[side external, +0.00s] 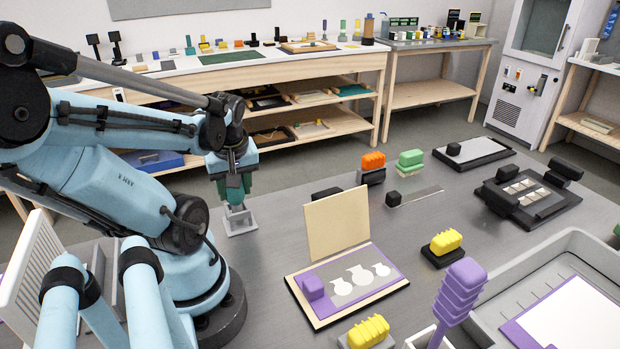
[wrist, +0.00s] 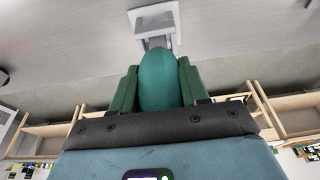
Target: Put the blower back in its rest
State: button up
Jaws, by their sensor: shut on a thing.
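The blower (wrist: 158,80) is a teal-green rounded bulb. In the wrist view it sits between the two dark green fingers of my gripper (wrist: 157,88), which is shut on it. In the side view my gripper (side external: 234,186) points down over the table, and its fingers hide most of the bulb. The rest (side external: 241,228) is a light grey piece with a square base, directly below the gripper. It also shows in the wrist view (wrist: 172,14), just beyond the bulb's end. I cannot tell whether the blower touches or sits in the rest.
To the right of the rest stands an open purple-and-cream easel (side external: 338,222) with white cut-out shapes. Behind it are small orange (side external: 373,160) and green (side external: 411,158) blocks. A large grey tray (side external: 575,245) is at right. The tabletop around the rest is clear.

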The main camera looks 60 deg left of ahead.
jog(key=shift+f, duration=0.1)
jog(key=o, duration=1.2)
jog(key=shift+o, duration=0.2)
jog(key=v, duration=0.8)
dwell(1.1)
dwell(0.4)
jog(key=v, duration=1.2)
dwell(0.4)
jog(key=x, duration=1.2)
